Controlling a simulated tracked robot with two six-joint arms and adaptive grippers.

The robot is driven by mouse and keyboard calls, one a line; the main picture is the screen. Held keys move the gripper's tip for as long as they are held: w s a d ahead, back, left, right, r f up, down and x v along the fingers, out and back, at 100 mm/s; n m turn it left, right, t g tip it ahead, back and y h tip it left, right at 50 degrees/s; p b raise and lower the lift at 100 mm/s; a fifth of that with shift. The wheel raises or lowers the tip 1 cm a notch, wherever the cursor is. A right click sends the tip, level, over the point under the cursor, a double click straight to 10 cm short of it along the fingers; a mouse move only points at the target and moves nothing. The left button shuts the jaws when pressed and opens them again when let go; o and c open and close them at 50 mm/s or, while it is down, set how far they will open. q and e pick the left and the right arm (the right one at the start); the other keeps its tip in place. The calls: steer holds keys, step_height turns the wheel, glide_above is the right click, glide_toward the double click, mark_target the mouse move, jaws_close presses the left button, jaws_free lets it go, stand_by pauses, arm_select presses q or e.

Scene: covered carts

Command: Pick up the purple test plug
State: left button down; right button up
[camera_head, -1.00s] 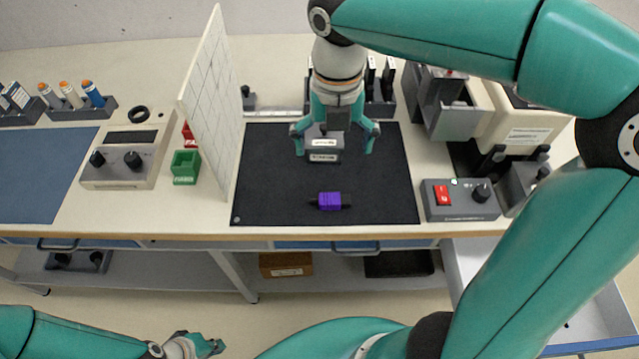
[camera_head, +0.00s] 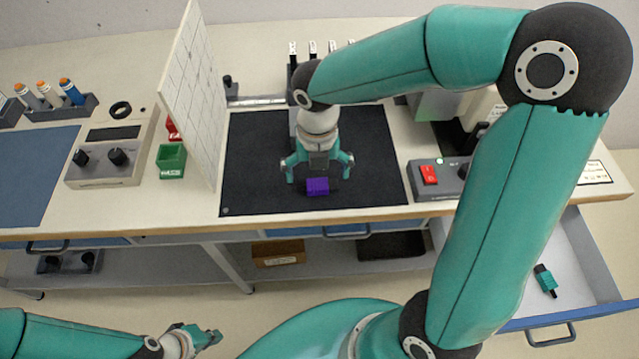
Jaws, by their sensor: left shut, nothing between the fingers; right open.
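The purple test plug (camera_head: 318,187) lies on the black mat (camera_head: 250,190) near its front edge, in the middle of the head view. My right gripper (camera_head: 319,176) is open and points down just over and behind the plug, with one finger to the left and one to the right of it. I cannot tell whether a finger touches the plug. My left gripper (camera_head: 205,338) is shut and empty, low in front of the bench at the bottom of the view, far from the plug.
A white gridded panel (camera_head: 190,95) stands upright left of the mat. A green bin (camera_head: 171,160) and a grey-beige knob box (camera_head: 108,155) are further left. A box with a red switch (camera_head: 430,174) is right of the mat. An open drawer (camera_head: 590,255) at right holds a green plug (camera_head: 545,281).

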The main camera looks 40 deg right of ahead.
mark_target(318, 185)
step_height(318, 185, down, 3)
steer(key=shift+w+f, duration=0.1)
steer(key=shift+f, duration=0.05)
steer(key=shift+c, duration=0.2)
steer(key=c, duration=1.2)
